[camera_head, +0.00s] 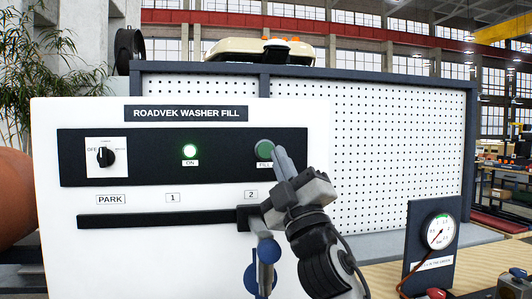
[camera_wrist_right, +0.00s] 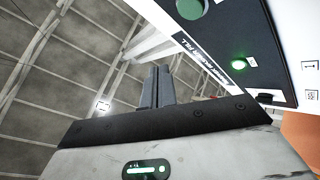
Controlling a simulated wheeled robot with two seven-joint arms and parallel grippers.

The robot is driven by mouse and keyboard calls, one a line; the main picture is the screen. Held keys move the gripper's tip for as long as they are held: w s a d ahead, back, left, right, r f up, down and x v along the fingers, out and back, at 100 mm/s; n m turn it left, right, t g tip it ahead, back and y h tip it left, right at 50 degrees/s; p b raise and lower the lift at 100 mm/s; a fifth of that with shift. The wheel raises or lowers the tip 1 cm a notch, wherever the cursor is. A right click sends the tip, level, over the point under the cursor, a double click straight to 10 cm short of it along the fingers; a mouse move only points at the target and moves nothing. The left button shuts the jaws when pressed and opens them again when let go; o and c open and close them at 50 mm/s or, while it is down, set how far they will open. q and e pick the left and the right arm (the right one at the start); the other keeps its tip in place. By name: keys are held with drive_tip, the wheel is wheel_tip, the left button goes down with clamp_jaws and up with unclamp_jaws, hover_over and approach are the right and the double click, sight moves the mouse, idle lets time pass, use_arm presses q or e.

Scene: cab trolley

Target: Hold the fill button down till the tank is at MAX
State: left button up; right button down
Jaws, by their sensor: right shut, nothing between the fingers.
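The round green fill button (camera_head: 265,147) is at the right end of the black strip on the white washer fill panel (camera_head: 60,240). It also shows at the top edge of the right wrist view (camera_wrist_right: 191,7). My right gripper (camera_head: 282,158) is shut and empty, its fingertips just right of the button and overlapping its edge in the head view. In the wrist view its fingers (camera_wrist_right: 157,86) point up, below the button. I cannot tell whether they touch it. No tank or MAX mark is recognisable. My left gripper is not in view.
The ON lamp (camera_head: 190,151) glows green. A rotary knob (camera_head: 105,157) is at left. A slot (camera_head: 160,219) runs below, its dark slider block near label 2, with blue parts (camera_head: 266,252) beneath. A round gauge (camera_head: 440,231) stands at right, before a pegboard (camera_head: 400,150).

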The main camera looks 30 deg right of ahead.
sight(265, 145)
drive_tip(key=w+d+b, duration=0.1)
drive_tip(key=w+b, duration=0.1)
drive_tip(key=w, duration=0.5)
drive_tip(key=shift+d, duration=0.4)
drive_tip(key=shift+w, duration=0.15)
idle(1.5)
drive_tip(key=shift+w+d+b, duration=0.1)
drive_tip(key=shift+w+b, duration=0.2)
drive_tip(key=shift+b, duration=0.05)
drive_tip(key=shift+w+d, duration=0.15)
drive_tip(key=shift+w, duration=0.35)
idle(0.8)
idle(3.6)
